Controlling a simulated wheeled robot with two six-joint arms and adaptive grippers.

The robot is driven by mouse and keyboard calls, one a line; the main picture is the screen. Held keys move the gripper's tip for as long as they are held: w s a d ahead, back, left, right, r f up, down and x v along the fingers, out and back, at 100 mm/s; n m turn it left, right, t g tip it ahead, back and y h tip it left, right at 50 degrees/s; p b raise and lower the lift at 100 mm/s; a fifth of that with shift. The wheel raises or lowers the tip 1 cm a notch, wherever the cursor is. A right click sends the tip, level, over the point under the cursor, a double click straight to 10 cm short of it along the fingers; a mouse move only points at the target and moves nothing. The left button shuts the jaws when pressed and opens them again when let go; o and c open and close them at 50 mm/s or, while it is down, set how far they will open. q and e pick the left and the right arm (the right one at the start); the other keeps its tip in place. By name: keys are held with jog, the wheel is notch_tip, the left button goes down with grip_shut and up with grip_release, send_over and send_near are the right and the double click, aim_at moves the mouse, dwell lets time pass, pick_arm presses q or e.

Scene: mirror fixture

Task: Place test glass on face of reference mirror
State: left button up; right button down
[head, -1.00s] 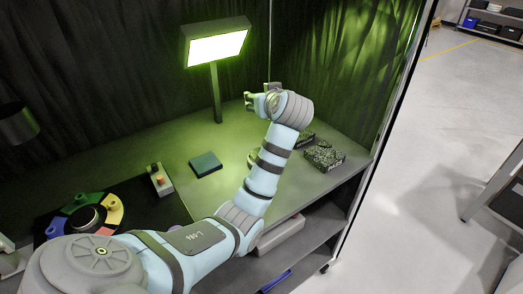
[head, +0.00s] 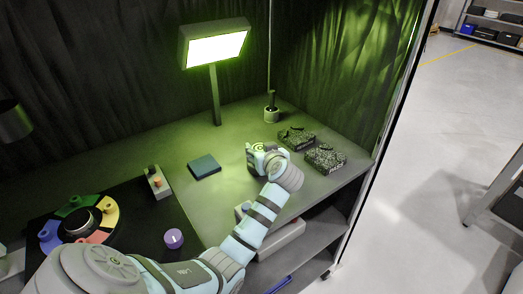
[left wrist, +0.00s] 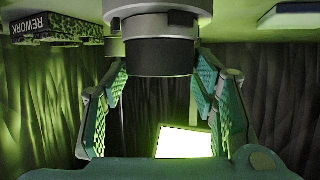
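My left gripper (head: 257,156) is low over the right half of the bench. In the left wrist view, which is upside down, its fingers (left wrist: 162,85) are spread at both sides of a round black-and-grey piece (left wrist: 161,57). I cannot tell whether they touch it. A round, greenish, ringed top (head: 258,147) shows at the gripper in the head view; it may be the test glass. At left, a dark round face, perhaps the reference mirror (head: 82,222), sits inside a ring of coloured segments (head: 110,213). My right gripper is not in view.
A lit panel lamp (head: 216,48) stands behind. Two speckled blocks (head: 325,157) lie right of the gripper, and a small pot (head: 271,115) behind it. A dark flat pad (head: 204,167), a button box (head: 157,182) and a purple-topped round piece (head: 173,238) lie left.

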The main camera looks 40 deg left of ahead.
pick_arm(q)
jog(key=shift+o, duration=1.3)
jog(key=shift+r, duration=0.2)
jog(key=p+v, duration=0.7)
jog(key=v, duration=0.5)
